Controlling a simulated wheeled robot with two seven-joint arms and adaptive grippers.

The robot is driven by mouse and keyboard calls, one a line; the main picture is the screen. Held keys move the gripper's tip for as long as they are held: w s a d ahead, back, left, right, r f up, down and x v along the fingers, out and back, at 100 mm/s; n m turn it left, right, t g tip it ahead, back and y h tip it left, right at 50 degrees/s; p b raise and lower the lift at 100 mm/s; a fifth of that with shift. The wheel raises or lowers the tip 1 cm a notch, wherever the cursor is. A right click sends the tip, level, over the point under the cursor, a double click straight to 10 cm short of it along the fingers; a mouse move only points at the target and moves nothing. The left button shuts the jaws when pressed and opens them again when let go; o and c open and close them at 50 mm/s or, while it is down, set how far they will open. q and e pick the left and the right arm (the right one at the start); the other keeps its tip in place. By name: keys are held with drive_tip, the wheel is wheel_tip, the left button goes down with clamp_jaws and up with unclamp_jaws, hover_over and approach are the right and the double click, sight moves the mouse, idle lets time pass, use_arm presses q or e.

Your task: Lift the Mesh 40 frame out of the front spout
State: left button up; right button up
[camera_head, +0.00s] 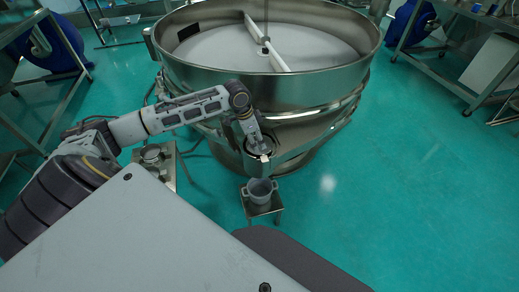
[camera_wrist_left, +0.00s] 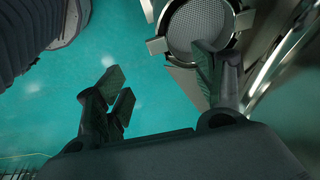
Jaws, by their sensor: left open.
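The Mesh 40 frame (camera_wrist_left: 197,22) shows in the left wrist view as a round grey mesh disc in a metal rim with small tabs. It sits at the front spout (camera_head: 262,164) of the steel sieve (camera_head: 300,85). My left gripper (camera_head: 259,146) is over the spout in the head view and hides most of the frame there. In the left wrist view the gripper (camera_wrist_left: 160,82) is open. One finger overlaps the near edge of the frame; the other is out over the floor. I cannot tell whether the finger touches the frame. My right gripper is in neither view.
A grey pot (camera_head: 261,190) stands on a small stool (camera_head: 264,208) below the spout. A low metal stand (camera_head: 168,168) with a round item is left of the sieve, under my arm. The green floor (camera_head: 420,190) to the right is clear.

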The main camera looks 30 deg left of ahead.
use_arm(q)
hover_over(264, 157)
drive_tip(key=s, duration=0.1)
drive_tip(key=shift+s+a+f, duration=0.1)
drive_tip(key=shift+a+f, duration=0.05)
drive_tip(key=shift+f, duration=1.95)
drive_tip(key=shift+a+f, duration=0.15)
drive_tip(key=shift+f, duration=1.9)
drive_tip(key=shift+x, duration=2.6)
drive_tip(key=c, duration=1.2)
drive_tip(key=shift+r, duration=0.1)
drive_tip(key=shift+r, duration=4.95)
